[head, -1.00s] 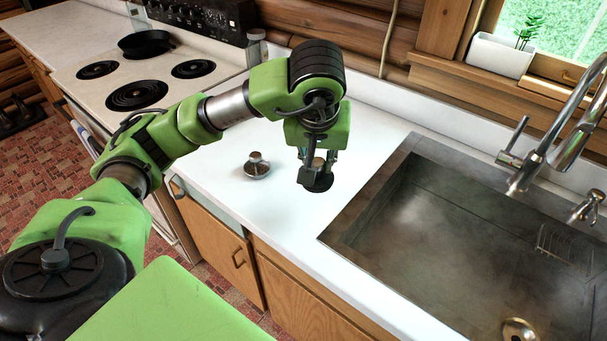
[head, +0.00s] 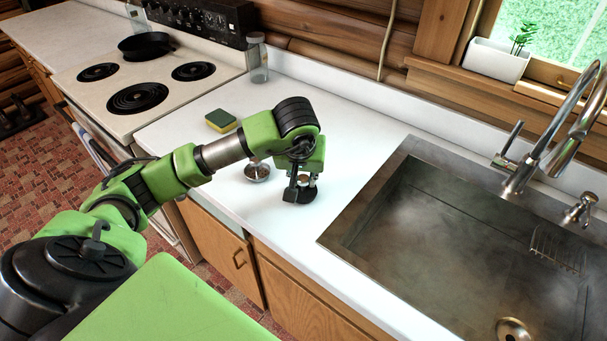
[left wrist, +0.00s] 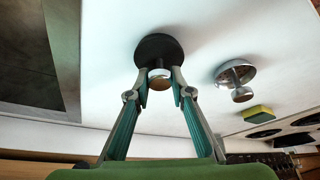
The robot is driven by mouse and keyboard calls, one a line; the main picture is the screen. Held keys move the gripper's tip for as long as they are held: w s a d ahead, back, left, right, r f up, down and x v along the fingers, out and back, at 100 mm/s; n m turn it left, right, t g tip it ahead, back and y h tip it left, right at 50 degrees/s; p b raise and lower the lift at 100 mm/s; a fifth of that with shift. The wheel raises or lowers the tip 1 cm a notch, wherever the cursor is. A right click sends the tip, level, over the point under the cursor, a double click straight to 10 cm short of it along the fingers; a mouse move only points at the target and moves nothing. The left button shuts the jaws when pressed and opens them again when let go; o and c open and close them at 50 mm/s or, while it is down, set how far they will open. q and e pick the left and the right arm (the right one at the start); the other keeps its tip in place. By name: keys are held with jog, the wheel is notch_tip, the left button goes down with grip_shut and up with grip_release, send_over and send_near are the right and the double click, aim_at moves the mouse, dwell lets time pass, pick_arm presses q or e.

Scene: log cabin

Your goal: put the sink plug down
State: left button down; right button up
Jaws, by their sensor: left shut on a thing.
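The sink plug is a black disc (head: 309,195) with a metal knob, above or on the white counter left of the sink. My left gripper (head: 303,181) points down and is shut on its knob. In the left wrist view the plug's disc (left wrist: 158,46) shows beyond the fingertips (left wrist: 159,76), which grip the knob from both sides. I cannot tell for certain whether the disc touches the counter. A metal sink strainer (head: 257,173) with a knob stands on the counter just left of the gripper, apart from the plug. My right gripper is not in view.
The steel sink (head: 440,240) lies to the right, with a tap (head: 540,150) behind it. A green and yellow sponge (head: 221,121) and a glass jar (head: 257,60) are farther back, near the stove (head: 95,95). The counter between plug and sink is clear.

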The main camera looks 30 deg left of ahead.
pick_arm(q)
jog(key=shift+f, duration=0.15)
jog(key=c, duration=2.2)
grip_release()
jog(key=o, duration=0.4)
jog(key=shift+r, duration=0.25)
jog(key=shift+b+v, duration=0.55)
jog(key=shift+v, duration=5.35)
